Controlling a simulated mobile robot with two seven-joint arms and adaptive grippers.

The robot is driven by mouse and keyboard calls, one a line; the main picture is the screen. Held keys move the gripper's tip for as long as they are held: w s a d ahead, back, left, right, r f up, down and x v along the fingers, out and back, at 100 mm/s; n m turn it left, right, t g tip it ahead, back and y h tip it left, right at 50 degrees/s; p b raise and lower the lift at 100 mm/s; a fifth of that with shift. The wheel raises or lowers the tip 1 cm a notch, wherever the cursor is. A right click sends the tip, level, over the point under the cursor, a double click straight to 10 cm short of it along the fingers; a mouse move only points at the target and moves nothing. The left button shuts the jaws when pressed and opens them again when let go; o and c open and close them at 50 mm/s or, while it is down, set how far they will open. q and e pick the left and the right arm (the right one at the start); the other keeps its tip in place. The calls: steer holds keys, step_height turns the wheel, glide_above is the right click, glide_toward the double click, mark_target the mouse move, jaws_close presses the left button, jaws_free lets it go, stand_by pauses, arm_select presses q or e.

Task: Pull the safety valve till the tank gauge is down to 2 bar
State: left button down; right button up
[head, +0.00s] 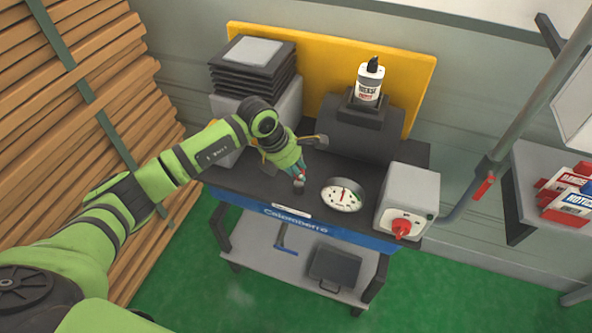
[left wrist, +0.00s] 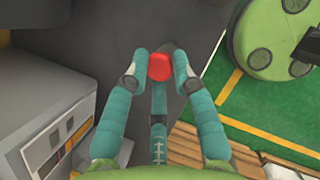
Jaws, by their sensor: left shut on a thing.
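The tank gauge (head: 342,196) is a round white dial with dark marks and a red needle pointing roughly up, set on the dark top of the blue-fronted cart. Its numbers are too small to read. My left gripper (head: 298,178) reaches down to the cart top, just left of the gauge. In the left wrist view, a round red knob (left wrist: 160,67), which looks like the safety valve's, sits between the teal fingers of my left gripper (left wrist: 159,75). The fingers are shut on it from both sides. In the head view the gripper hides the knob. My right gripper is out of view.
A grey box with a red rotary switch (head: 402,227) stands right of the gauge. A dark tank block (head: 350,130) with a white bottle (head: 370,80) is behind. Stacked dark trays (head: 252,75) stand back left. Wooden planks (head: 70,100) rise at the left.

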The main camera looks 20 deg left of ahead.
arm_select(q)
steer(key=c, duration=1)
jaws_free()
steer(key=shift+w+d+r, duration=0.1)
steer(key=shift+d+r, duration=0.05)
steer(key=v, duration=1.2)
